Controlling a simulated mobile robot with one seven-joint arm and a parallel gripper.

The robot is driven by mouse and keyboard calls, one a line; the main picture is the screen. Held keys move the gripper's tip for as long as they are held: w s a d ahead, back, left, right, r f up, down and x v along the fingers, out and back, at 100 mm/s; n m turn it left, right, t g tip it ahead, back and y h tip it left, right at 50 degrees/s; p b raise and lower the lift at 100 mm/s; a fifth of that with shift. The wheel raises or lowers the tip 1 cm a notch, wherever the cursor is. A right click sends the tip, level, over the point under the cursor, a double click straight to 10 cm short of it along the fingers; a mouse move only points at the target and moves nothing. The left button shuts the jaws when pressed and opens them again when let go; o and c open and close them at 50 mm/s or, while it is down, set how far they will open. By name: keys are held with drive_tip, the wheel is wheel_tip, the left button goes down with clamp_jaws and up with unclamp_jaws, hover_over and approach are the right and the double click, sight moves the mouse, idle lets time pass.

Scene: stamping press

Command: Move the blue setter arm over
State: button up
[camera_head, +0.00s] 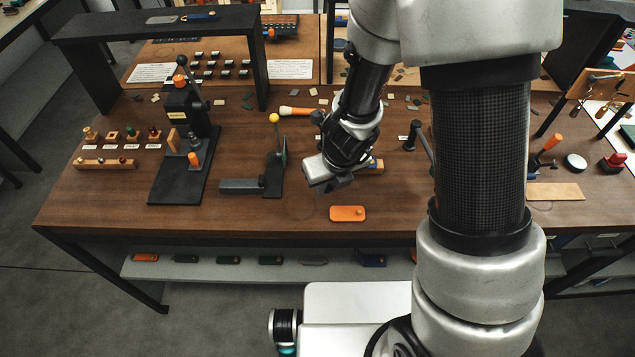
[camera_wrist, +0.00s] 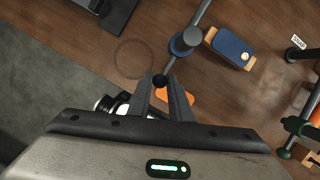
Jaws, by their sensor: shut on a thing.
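The setter arm (camera_wrist: 175,61) is a thin dark blue-grey rod in the wrist view. It runs through a round blue-grey hub (camera_wrist: 185,42) and ends in a small dark knob (camera_wrist: 160,82). My gripper (camera_wrist: 161,88) is shut on the knob end, with one finger on each side. In the head view my gripper (camera_head: 334,186) is low over the middle of the table, and the setter arm is largely hidden behind my arm. A blue block (camera_wrist: 232,48) with tan ends and a pale knob is beside the hub; part of it also shows in the head view (camera_head: 376,163).
An orange plate (camera_head: 347,213) lies in front of my gripper; part of it shows below the fingers in the wrist view (camera_wrist: 178,95). A black fixture with a yellow-knobbed lever (camera_head: 274,118) stands left. A black press (camera_head: 185,105) stands farther left.

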drive_tip(key=shift+w+a, duration=0.15)
drive_tip(key=shift+a, duration=2.1)
drive_tip(key=shift+r, duration=0.1)
drive_tip(key=o, duration=0.9)
drive_tip(key=shift+w+a, duration=0.1)
drive_tip(key=shift+a, duration=0.1)
drive_tip(key=shift+d, duration=0.2)
